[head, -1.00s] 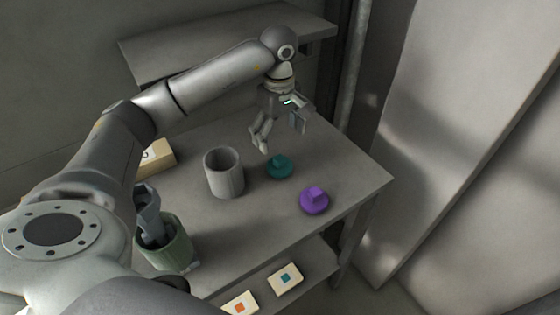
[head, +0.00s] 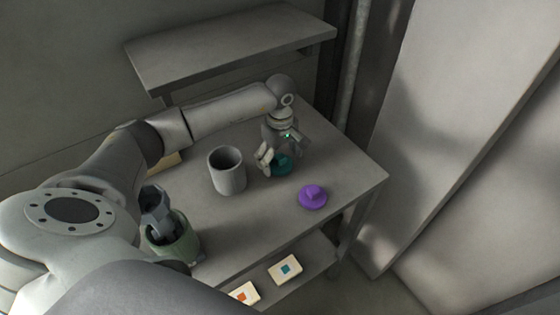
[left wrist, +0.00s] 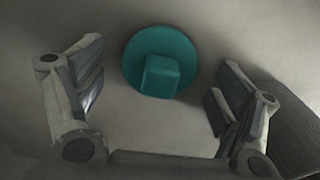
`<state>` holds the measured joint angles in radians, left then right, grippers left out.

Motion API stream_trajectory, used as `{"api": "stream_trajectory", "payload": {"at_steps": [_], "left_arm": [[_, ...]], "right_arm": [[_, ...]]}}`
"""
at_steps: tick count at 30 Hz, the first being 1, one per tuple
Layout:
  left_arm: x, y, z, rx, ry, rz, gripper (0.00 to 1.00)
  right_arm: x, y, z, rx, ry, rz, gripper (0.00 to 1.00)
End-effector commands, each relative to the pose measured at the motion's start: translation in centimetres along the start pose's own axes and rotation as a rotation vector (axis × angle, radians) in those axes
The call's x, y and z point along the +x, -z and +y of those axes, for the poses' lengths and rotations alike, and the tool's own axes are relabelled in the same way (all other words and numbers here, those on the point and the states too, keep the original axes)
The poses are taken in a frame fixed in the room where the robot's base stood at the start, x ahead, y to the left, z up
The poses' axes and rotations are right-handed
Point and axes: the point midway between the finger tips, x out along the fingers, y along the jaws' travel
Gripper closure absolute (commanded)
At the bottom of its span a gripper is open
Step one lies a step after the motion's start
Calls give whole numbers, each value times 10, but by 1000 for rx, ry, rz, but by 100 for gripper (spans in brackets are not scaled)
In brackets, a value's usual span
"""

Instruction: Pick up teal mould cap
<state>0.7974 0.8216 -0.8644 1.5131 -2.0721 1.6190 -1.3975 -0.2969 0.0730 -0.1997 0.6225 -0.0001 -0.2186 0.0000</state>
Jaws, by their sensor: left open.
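The teal mould cap (head: 283,166) is a round disc with a block-shaped knob, lying on the grey table (head: 345,178). In the left wrist view the cap (left wrist: 160,62) shows between and a little beyond the open fingers. My left gripper (head: 280,160) is open over the cap, its fingers on either side; in the left wrist view the gripper (left wrist: 155,95) holds nothing. In the head view the gripper partly hides the cap.
A purple cap (head: 312,197) lies to the right of the teal one. A grey cup (head: 227,172) stands close on the left. A lower shelf bears two marked cards (head: 285,269). A raised shelf (head: 230,45) is behind.

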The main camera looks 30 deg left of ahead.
Motion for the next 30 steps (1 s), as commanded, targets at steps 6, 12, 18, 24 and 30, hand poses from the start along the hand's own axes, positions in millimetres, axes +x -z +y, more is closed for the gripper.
{"api": "stream_trajectory", "payload": {"at_steps": [6, 12, 18, 24, 30], "left_arm": [[0, 0, 0, 0, 0, 0, 32], [0, 0, 0, 0, 0, -1, 57], [-1, 0, 0, 0, -1, -1, 61], [-8, 0, 0, 1, -2, 0, 61], [-36, 0, 1, 0, -4, 1, 61]], "right_arm": [[0, -4, 0, -1, 0, -7, 28], [0, -6, 3, -2, -4, -10, 28], [0, -7, 6, -4, -7, -11, 28], [-3, -6, 6, -4, -7, -11, 28], [-14, -5, 6, -4, -7, -10, 28]]}}
